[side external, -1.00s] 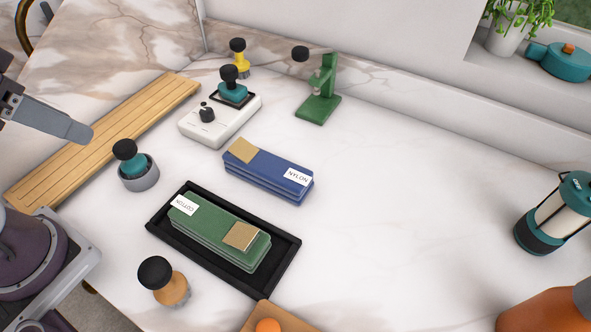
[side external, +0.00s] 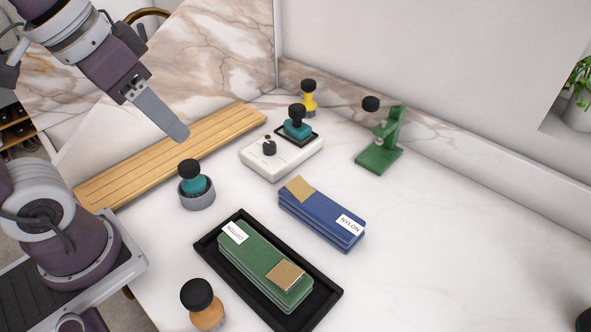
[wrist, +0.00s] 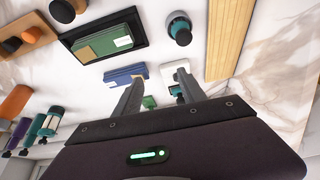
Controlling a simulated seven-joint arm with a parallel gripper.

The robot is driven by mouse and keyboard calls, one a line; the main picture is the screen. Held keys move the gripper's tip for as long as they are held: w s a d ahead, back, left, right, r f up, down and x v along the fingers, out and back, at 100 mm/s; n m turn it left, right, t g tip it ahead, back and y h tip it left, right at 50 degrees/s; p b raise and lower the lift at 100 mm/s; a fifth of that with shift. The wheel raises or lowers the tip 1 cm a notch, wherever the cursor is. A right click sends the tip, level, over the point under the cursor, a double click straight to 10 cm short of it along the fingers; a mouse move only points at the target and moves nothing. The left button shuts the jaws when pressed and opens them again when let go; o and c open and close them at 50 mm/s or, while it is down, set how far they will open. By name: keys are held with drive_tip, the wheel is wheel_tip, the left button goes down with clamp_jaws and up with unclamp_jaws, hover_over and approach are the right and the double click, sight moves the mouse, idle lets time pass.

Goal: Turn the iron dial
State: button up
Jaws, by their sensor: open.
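The iron dial (side external: 270,147) is a small black knob on the left part of the top of a white iron base (side external: 290,163). A teal iron with a black handle (side external: 296,125) rests on the right of that base. My gripper (side external: 180,133) hangs to the left of the base, apart from it and above the wooden board. In the wrist view its two fingers (wrist: 162,77) are spread with nothing between them. The white base (wrist: 173,70) shows beyond the right finger, partly hidden; I cannot make out the dial there.
A slatted wooden board (side external: 160,165) lies along the left. A teal-topped tool in a grey cup (side external: 196,190) stands in front. A blue NYLON stack (side external: 320,212), a black tray (side external: 215,255) with a green COTTON stack, a green stand (side external: 388,145) and a yellow stamp (side external: 309,97) are near.

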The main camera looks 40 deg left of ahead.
drive_tip(key=w+a+f+m+g, duration=0.1)
drive_tip(key=w+g, duration=0.1)
drive_tip(key=w, duration=0.8)
drive_tip(key=m+g, duration=0.2)
drive_tip(key=g, duration=0.1)
hover_over(270, 143)
wheel_tip(270, 143, down, 10)
drive_tip(key=shift+s+r, duration=0.1)
drive_tip(key=shift+s, duration=0.05)
wheel_tip(270, 143, down, 7)
drive_tip(key=shift+r, duration=0.15)
drive_tip(key=shift+f, duration=0.35)
drive_tip(key=shift+c, duration=0.5)
clamp_jaws()
